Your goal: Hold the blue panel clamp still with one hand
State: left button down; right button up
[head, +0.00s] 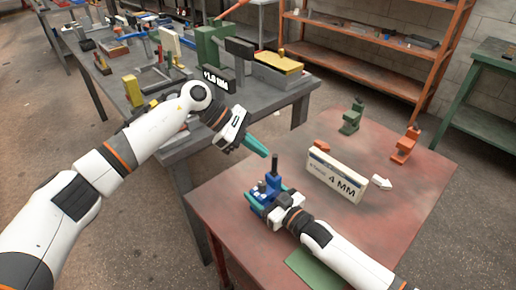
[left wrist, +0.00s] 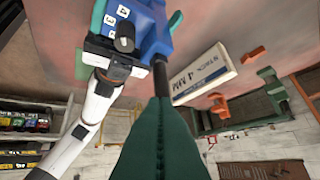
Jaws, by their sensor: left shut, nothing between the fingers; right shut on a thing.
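The blue panel clamp (head: 273,181) stands upright near the left edge of the red table, with a dark pin on top. It also shows at the top of the left wrist view (left wrist: 154,32), with white number labels. My right gripper (head: 262,204) is shut on the clamp low down, its teal fingers around the base. My left gripper (head: 258,147) is shut and empty, above and slightly left of the clamp. Its green fingers (left wrist: 162,130) point toward the clamp's dark rod (left wrist: 160,77); whether they touch it I cannot tell.
A white "4 MM" sign block (head: 335,177) stands right of the clamp, with a white arrow (head: 381,183) beside it. A green clamp (head: 351,118) and an orange clamp (head: 405,146) stand farther back on the red table (head: 420,190). A cluttered grey bench (head: 262,98) lies behind my left arm.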

pick_arm(q)
jog(key=w+a+f+v, duration=0.1)
jog(key=v, duration=1.2)
jog(key=shift+f, duration=0.25)
pick_arm(e)
jog(key=o, duration=1.3)
